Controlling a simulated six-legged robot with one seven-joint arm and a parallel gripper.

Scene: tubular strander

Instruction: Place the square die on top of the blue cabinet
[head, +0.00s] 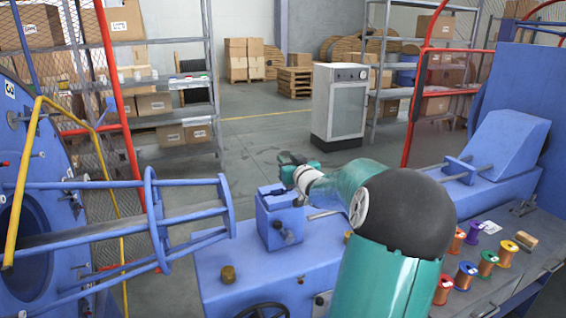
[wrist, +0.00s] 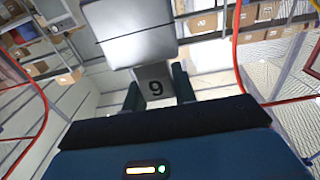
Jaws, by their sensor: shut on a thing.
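My gripper (wrist: 157,90) is shut on the square die (wrist: 155,86), a grey block with a black 9 on its face, held between two dark teal fingers. In the head view my gripper (head: 290,160) is up beyond a blue block-shaped housing on the machine, and the die cannot be made out there. Blue machine bodies fill the foreground, including a low blue cabinet-like body (head: 235,262) with a handwheel. I cannot tell for certain which one is the blue cabinet. The die is held in the air, apart from any surface I can see.
A pale cabinet (head: 339,108) stands on the floor behind my gripper. Several coloured wire spools (head: 466,270) stand on the bench at right. A blue rod cage (head: 150,215) is at left. Red guard frames (head: 425,75) and box shelves stand behind; the floor between is clear.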

